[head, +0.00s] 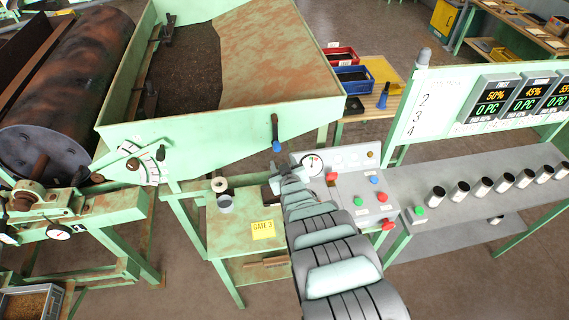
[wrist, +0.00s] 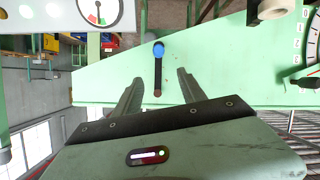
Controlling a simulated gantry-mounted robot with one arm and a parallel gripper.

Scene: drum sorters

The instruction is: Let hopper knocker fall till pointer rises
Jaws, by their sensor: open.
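The hopper knocker looks to be the short dark lever (head: 275,130) with a blue knob on the front wall of the green hopper (head: 220,148). It hangs straight down, its knob at the lower end. The wrist view shows the lever (wrist: 158,78) upside down, with the blue knob (wrist: 158,50) at top. My gripper (head: 276,168) is open and empty just below the knob in the head view. In the wrist view its fingers (wrist: 158,71) stand either side of the lever; contact cannot be told. A round pointer dial (head: 312,162) stands right of the gripper.
A scale plate with a pointer (head: 140,163) is on the hopper's left. A control box (head: 355,195) with coloured buttons stands at right, close to my arm. Several cups (head: 482,187) line a grey shelf. A rusty drum (head: 65,90) lies at left.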

